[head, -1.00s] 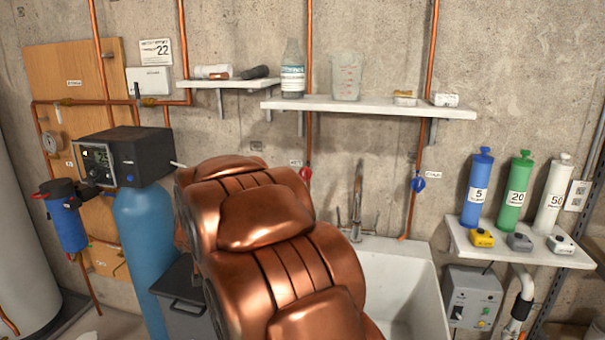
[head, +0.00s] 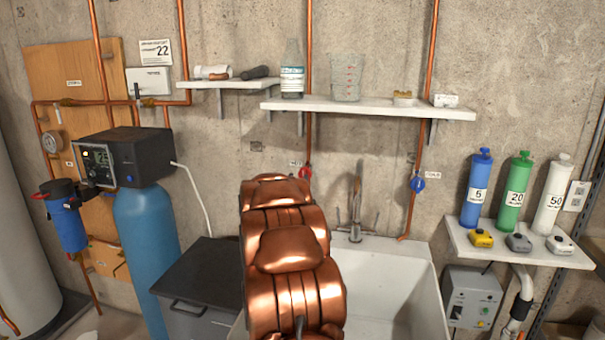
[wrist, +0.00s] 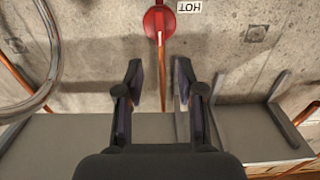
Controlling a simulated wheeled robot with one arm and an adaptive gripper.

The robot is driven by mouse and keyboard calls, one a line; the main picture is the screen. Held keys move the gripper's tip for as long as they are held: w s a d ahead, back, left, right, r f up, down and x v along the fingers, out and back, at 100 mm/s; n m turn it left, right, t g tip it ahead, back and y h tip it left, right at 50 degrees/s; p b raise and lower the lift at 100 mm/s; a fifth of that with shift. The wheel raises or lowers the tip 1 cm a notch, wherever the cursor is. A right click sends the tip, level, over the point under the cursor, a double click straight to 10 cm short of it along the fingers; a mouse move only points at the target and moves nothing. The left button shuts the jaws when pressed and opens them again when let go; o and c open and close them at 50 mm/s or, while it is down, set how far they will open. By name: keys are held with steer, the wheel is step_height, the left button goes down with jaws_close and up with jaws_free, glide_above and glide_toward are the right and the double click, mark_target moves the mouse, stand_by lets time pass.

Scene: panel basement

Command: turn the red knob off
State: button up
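The red knob (head: 305,173) is on the vertical copper pipe on the wall, below the long shelf and left of the faucet. It also shows at the top of the wrist view (wrist: 159,22), on its pipe with a HOT label beside it that appears upside down. In the wrist view my gripper (wrist: 160,82) is open and empty. Its two dark fingers are spread on either side of the pipe's line in the picture, and the knob lies beyond the fingertips, apart from them. In the head view my copper-coloured arm hides the gripper.
A blue knob (head: 417,184) is on another pipe to the right. The long shelf (head: 370,107) juts out above the knob, holding a bottle and a beaker. Below are a white sink (head: 425,300) with a faucet (head: 356,205) and a dark lidded bin (head: 203,275).

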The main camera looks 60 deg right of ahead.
mark_target(303, 172)
steer(key=p+x, duration=0.2)
steer(key=x, duration=0.4)
steer(key=shift+r, duration=0.1)
steer(key=shift+w+d, duration=0.15)
steer(key=shift+d, duration=0.25)
jaws_close()
